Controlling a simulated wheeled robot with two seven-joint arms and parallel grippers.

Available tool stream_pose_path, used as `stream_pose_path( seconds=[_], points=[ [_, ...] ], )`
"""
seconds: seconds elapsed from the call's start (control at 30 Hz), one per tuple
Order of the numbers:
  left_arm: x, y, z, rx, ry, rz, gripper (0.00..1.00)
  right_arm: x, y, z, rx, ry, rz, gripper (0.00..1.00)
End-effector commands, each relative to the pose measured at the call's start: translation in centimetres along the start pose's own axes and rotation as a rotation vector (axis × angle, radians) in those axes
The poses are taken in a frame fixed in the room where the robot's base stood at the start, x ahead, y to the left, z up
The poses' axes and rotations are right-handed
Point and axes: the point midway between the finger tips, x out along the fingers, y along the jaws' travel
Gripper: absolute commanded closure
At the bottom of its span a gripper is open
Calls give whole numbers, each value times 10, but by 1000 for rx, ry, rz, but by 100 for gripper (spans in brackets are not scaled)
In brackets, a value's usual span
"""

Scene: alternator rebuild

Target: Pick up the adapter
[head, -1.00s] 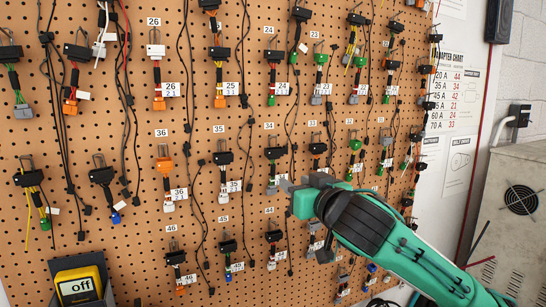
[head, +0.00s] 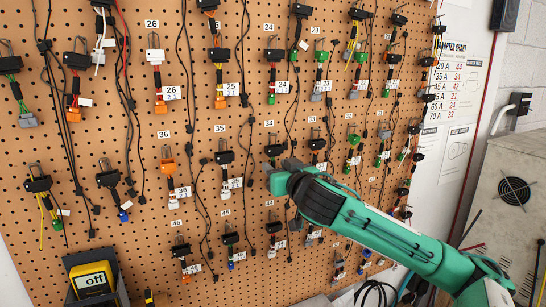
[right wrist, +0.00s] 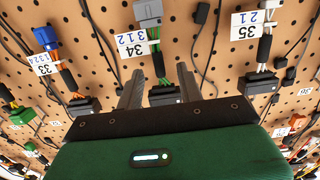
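Many wired adapters hang on the pegboard, and the pictures do not single out one. The adapter at tag 34 (head: 274,150) has a black block, which shows just above my right gripper (head: 284,166) in the head view; its lower part is hidden behind the gripper. In the right wrist view, the adapter's grey connector (right wrist: 148,12) is at the top and its black block (right wrist: 164,96) is between the two spread fingers of my right gripper (right wrist: 158,88). The gripper is open; I cannot tell whether a finger touches the adapter. My left gripper is not in view.
The pegboard (head: 110,265) is crowded, with the adapter at tag 35 (head: 225,157) and the adapter at tag 33 (head: 317,144) close on either side. Loose black cables hang between them. A yellow meter (head: 92,281) stands at lower left. A metal cabinet (head: 510,185) is at right.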

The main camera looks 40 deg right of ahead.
Motion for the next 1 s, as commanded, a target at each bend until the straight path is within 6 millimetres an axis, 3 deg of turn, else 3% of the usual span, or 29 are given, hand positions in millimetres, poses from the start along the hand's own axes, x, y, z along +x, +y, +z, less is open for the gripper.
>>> stream_pose_path(
  seconds=[0.37, 0.5, 0.57, 1.0],
  points=[
    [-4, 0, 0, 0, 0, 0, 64, 7, 0, 1, 0, 0, 0, 65],
    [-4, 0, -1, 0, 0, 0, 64, 7, 0, 1, 0, 0, 0, 92],
    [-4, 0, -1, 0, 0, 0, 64, 7, 0, 1, 0, 0, 0, 100],
    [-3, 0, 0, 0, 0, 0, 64, 7, 0, -1, 0, 1, 0, 100]
  ],
)
